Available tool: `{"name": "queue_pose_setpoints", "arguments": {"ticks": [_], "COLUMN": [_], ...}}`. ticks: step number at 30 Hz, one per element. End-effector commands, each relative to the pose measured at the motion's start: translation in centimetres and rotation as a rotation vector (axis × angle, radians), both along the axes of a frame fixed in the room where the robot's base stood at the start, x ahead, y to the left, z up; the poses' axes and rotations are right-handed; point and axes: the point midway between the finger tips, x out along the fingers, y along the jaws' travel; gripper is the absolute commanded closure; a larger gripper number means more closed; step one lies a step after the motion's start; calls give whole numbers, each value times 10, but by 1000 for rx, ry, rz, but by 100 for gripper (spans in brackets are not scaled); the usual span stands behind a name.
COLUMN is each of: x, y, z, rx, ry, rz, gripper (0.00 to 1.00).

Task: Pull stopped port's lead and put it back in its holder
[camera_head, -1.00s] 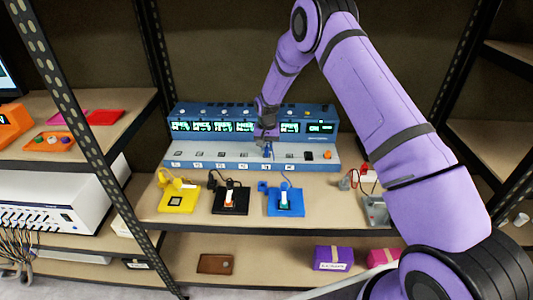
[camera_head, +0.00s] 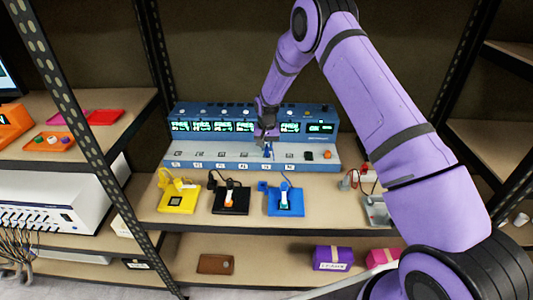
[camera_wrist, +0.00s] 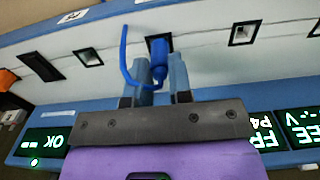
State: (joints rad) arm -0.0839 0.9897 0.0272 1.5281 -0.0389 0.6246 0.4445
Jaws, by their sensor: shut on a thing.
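My gripper (camera_head: 267,148) is over the sloped front of the blue port unit (camera_head: 200,165). In the wrist view its two blue-grey fingers (camera_wrist: 161,82) are shut on the blue lead plug (camera_wrist: 159,66). The plug lies at a dark square port (camera_wrist: 152,41); I cannot tell whether its tip is inside. The blue cable loops beside the plug. In the head view the blue plug shows small below my gripper. A blue pad (camera_head: 291,209) stands on the shelf in front, with a small blue holder block (camera_head: 262,186) at its back left, seemingly empty.
A black pad (camera_head: 231,208) and a yellow pad (camera_head: 178,204), each with its own lead, stand left of the blue pad. A grey device (camera_head: 377,210) with red wires is to the right. Displays (camera_head: 290,127) line the unit's back. My arm crosses the right side.

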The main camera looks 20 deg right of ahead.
Motion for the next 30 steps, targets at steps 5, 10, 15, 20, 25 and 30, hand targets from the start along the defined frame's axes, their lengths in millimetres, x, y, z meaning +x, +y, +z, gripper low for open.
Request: {"name": "queue_pose_setpoints", "arguments": {"ticks": [5, 10, 15, 20, 25, 30], "x": [0, 0, 1, 1, 0, 0], "y": [0, 0, 0, 0, 0, 0], "z": [6, 11, 17, 23, 28, 34], "rx": [0, 0, 0, 0, 0, 0], "ry": [-1, 0, -1, -2, -1, -1], "rz": [0, 0, 0, 0, 0, 0], "gripper": [94, 94, 94, 94, 94, 94]}}
